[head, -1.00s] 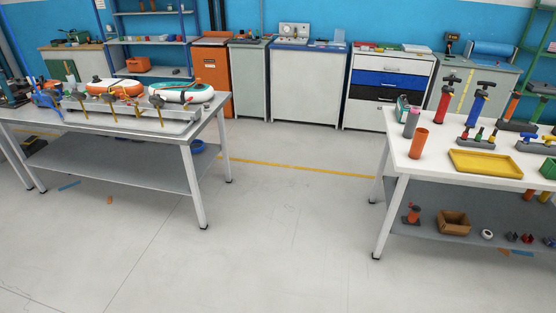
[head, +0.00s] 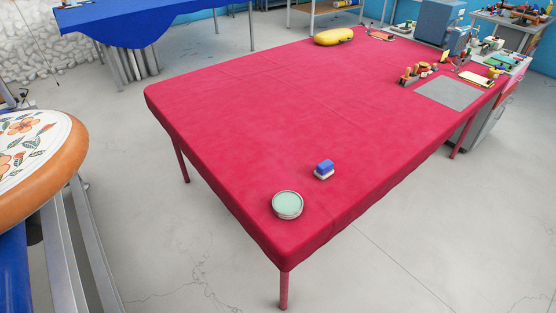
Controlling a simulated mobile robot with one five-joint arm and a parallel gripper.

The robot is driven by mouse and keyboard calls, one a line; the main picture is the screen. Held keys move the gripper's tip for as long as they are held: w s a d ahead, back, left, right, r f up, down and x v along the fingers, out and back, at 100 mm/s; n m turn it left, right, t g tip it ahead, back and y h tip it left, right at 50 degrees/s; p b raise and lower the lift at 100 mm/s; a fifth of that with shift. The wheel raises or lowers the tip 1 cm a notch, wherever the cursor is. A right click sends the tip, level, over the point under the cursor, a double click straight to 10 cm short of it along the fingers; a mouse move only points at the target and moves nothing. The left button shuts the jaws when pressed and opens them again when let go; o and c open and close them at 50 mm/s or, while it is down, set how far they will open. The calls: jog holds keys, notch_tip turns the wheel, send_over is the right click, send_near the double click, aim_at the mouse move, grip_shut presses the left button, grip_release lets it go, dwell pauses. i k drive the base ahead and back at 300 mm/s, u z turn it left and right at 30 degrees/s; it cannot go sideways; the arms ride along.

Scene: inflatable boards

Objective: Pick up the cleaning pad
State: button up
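A small block with a blue top and a white lower layer (head: 324,169), which looks like the cleaning pad, lies on the red-covered table (head: 250,110) near its front corner. A round tin with a pale green top (head: 287,204) stands close to it, a little nearer and to the left; the two are apart. My gripper is not in view.
A yellow object (head: 334,37) lies at the table's far edge. A grey mat (head: 449,93) and several small tools are at its right end. Open floor lies in front of the table.

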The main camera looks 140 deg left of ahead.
aim_at(324, 169)
jog(key=u, duration=0.25)
jog(key=k, duration=0.15)
jog(key=u, duration=2.4)
jog(key=k, duration=0.15)
jog(key=u, duration=1.6)
jog(key=k, duration=0.9)
jog(key=z, duration=0.15)
jog(key=i, duration=0.85)
jog(key=u, duration=0.25)
jog(key=k, duration=0.6)
jog(key=z, duration=0.25)
jog(key=i, duration=0.6)
jog(key=u, duration=0.05)
